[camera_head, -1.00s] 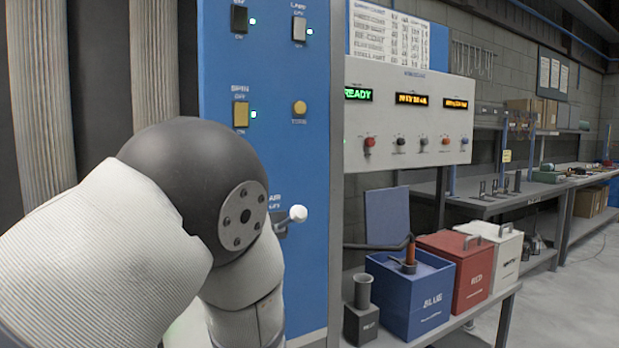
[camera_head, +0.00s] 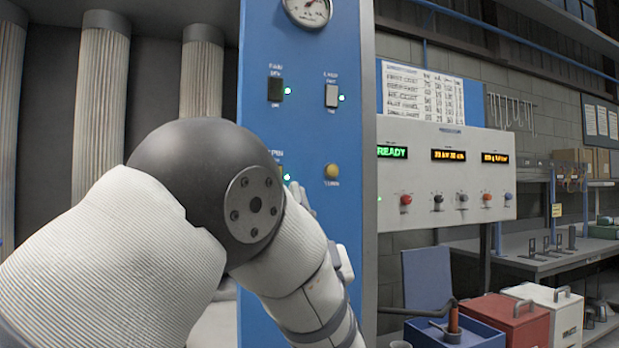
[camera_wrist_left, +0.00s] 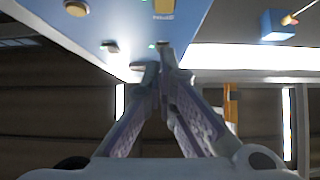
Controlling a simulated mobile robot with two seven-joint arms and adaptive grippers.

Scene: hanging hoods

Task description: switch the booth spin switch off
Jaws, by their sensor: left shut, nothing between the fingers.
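The spin switch (camera_wrist_left: 164,6) shows as a yellow rocker at the top edge of the left wrist view, with a small green light beside it. In the head view my left arm hides most of this switch; its label and a lit green lamp show just above the arm. My left gripper (camera_wrist_left: 165,55) is shut and empty, its fingertips together in front of the blue panel (camera_wrist_left: 125,22). In that view the tips lie below the spin switch, apart from it, and overlap the area by another green lamp.
A dark switch (camera_head: 275,89), a grey switch (camera_head: 332,95) and a round yellow button (camera_head: 331,171) share the panel. A gauge (camera_head: 308,9) is above. A control box (camera_head: 446,170) with knobs stands right. Blue (camera_head: 425,332), red (camera_head: 507,318) and white bins (camera_head: 548,302) are lower right.

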